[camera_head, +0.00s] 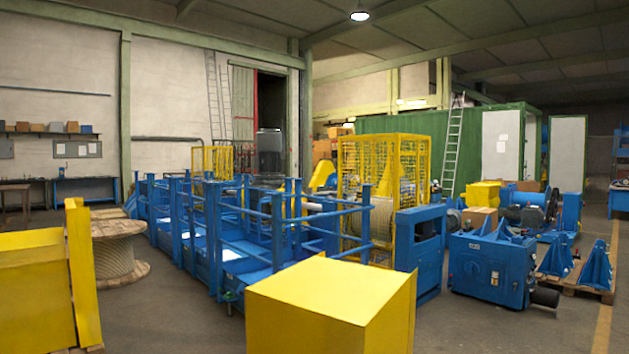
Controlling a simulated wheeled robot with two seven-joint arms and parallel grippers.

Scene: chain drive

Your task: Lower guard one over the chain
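Neither of my grippers shows in the head view. No chain can be made out. Several yellow things could be guards, and I cannot tell which is guard one. A tall yellow mesh cage (410,165) stands upright around machinery right of centre. A smaller yellow mesh guard (212,160) stands farther back on the left. A plain yellow box-like cover (322,300) fills the lower middle foreground. Another yellow cover (32,290) with a raised side panel stands at the left edge.
A blue railed machine frame (240,262) runs across the middle. A wooden spool (116,248) stands at left. A blue gearbox unit (490,266) and a pallet (582,280) with blue brackets stand at right. Concrete floor is clear between spool and front cover.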

